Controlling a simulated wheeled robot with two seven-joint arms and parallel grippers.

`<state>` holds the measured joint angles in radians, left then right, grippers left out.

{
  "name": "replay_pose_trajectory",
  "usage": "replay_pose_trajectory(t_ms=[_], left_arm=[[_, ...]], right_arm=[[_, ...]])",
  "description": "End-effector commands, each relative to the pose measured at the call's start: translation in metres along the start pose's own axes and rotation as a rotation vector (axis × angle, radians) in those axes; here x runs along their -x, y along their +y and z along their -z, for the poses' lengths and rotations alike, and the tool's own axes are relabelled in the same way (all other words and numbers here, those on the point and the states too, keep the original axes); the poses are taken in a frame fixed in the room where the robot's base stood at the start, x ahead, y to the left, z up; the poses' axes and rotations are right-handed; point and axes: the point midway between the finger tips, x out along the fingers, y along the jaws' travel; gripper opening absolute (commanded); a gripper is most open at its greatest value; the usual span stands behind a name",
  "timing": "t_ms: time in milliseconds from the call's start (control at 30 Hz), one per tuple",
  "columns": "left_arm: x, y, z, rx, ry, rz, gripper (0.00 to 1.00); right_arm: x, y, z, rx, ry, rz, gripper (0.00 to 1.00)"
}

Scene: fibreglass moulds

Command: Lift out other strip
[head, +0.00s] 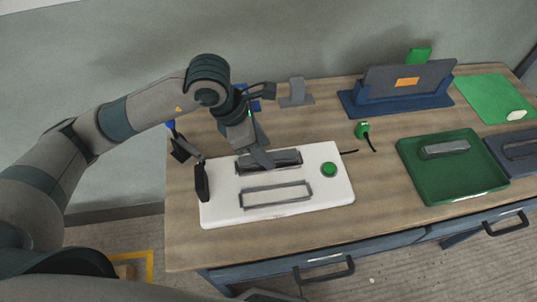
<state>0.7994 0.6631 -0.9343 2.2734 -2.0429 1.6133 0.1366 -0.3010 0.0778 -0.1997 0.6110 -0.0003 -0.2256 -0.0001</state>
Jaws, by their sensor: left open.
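A white board (300,205) lies on the table and has two long grey-rimmed slots. The front slot (275,196) looks pale and empty inside. The rear slot (285,160) looks dark inside, and a grey strip seems to lie in it, partly hidden by my gripper. My left gripper (232,171) is open over the board's left part. One finger is at the board's left edge and the other over the rear slot; contact cannot be told. Another grey strip (445,149) lies in the green tray (435,183) at the right. My right gripper is out of view.
The board has a green round button (328,170) at its right. A green plug (363,130) with a black cable lies behind it. A blue stand (430,98) holds a dark panel (395,82). A green mat (485,95) and dark tray (512,152) are at right.

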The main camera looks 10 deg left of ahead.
Motion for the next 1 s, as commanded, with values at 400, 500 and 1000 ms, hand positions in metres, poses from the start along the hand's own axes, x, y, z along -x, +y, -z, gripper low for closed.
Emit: replay_pose_trajectory(t_ms=[400,500,1000], left_arm=[[-0.019,0.001,-0.001,-0.001,-0.002,-0.001,0.45],[-0.019,0.001,-0.001,-0.001,-0.002,0.0,0.45],[-0.019,0.001,-0.001,-0.001,-0.002,-0.001,0.0]], right_arm=[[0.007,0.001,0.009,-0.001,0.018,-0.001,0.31],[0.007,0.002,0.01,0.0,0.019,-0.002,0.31],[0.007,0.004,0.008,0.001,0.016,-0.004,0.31]])
